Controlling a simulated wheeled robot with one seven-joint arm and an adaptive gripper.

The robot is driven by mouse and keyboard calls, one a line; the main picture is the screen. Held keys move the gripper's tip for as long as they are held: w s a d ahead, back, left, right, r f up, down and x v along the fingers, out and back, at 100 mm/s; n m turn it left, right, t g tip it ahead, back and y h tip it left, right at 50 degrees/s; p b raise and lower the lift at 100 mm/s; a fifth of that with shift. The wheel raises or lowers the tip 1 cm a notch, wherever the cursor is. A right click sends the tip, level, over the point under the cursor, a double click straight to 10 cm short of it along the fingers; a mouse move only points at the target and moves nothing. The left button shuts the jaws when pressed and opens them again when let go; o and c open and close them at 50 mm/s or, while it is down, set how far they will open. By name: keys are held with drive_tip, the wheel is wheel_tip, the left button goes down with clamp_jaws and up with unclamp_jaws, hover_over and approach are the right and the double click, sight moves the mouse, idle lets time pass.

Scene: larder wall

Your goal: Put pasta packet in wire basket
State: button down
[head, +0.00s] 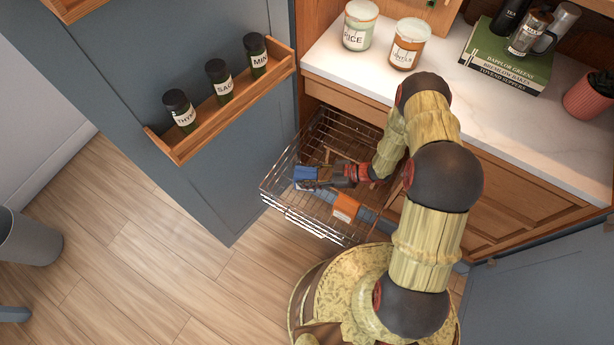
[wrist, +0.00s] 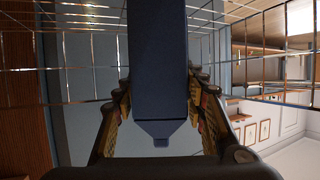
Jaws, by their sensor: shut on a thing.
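The pasta packet (head: 305,176) is a small blue packet with a pale part, held at the end of my gripper (head: 318,180). In the wrist view the packet (wrist: 159,65) is a dark blue block between both fingers of my gripper (wrist: 160,110), which are shut on it. The wire basket (head: 268,188) is pulled out below the counter. The packet is inside the basket's outline in the head view, and basket wires (wrist: 85,60) show on both sides of it in the wrist view. I cannot tell whether it touches the basket floor.
An orange box (head: 346,207) is in the basket's front part, near my gripper. A blue door with a spice rack (head: 222,110) stands open to the left. The counter (head: 340,65) above holds jars and books.

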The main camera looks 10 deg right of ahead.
drive_tip(key=shift+f, duration=0.1)
drive_tip(key=c, duration=1.1)
unclamp_jaws()
drive_tip(key=shift+o, duration=0.2)
drive_tip(key=shift+d+r, duration=0.2)
drive_tip(key=shift+r, duration=0.1)
drive_tip(key=p+v, duration=0.4)
drive_tip(key=v, duration=0.7)
drive_tip(key=shift+d, duration=0.3)
drive_tip(key=shift+s, duration=0.1)
